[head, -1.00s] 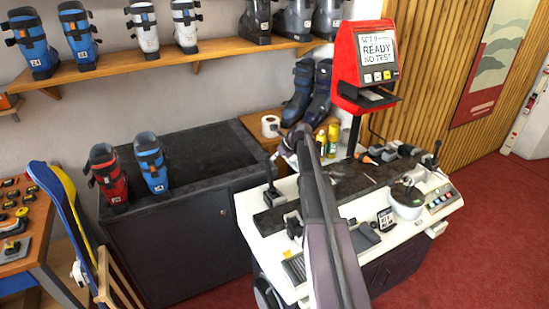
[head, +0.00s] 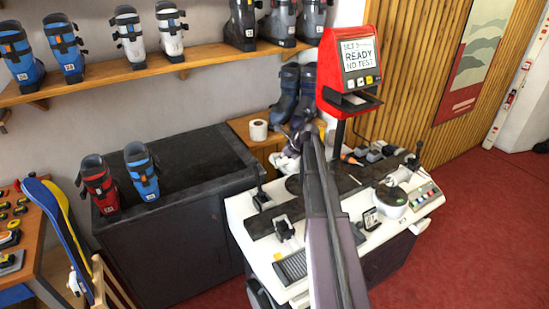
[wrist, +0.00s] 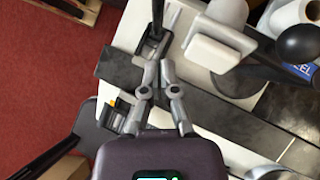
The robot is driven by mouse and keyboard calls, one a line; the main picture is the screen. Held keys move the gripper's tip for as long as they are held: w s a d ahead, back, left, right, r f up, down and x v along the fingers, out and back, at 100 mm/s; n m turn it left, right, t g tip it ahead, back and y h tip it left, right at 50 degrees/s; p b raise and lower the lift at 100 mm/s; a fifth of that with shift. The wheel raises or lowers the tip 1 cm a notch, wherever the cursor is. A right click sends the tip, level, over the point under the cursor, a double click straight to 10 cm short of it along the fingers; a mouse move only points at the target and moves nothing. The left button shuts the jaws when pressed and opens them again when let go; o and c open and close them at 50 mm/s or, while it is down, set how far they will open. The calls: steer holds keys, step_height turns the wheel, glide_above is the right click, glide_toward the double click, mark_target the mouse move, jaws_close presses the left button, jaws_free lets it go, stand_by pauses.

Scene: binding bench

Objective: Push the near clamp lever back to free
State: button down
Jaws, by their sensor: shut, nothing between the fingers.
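The near clamp (head: 262,200) stands at the left end of the dark strip on the white bench, its thin dark lever (head: 260,176) upright. A dark lever with a round black knob (wrist: 298,43) is at the upper right.
Another lever (head: 417,152) stands at the bench's right end. A second small clamp block (head: 284,229) sits at the front of the bench. A white paper roll (head: 258,130) stands behind. Boots on the dark cabinet (head: 190,160) are at left.

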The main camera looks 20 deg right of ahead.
steer(key=shift+p+v, duration=0.8)
steer(key=shift+v, duration=0.65)
steer(key=shift+s, duration=0.1)
steer(key=shift+f, duration=0.1)
steer(key=s+a+f+n+g+h+b, duration=0.2)
steer(key=s+a+f+n, duration=0.4)
steer(key=s+a+n, duration=0.7)
steer(key=s+a+f+n+g+h+b, duration=0.2)
steer(key=s+a+f+n+b, duration=0.4)
steer(key=s+a+n, duration=0.7)
steer(key=n+g, duration=0.1)
steer(key=n, duration=0.2)
steer(key=shift+s+a+f+n+g+h+b, duration=0.2)
steer(key=shift+s+n+g+h+b, duration=0.1)
steer(key=shift+n+g+b, duration=0.1)
steer(key=shift+d, duration=0.1)
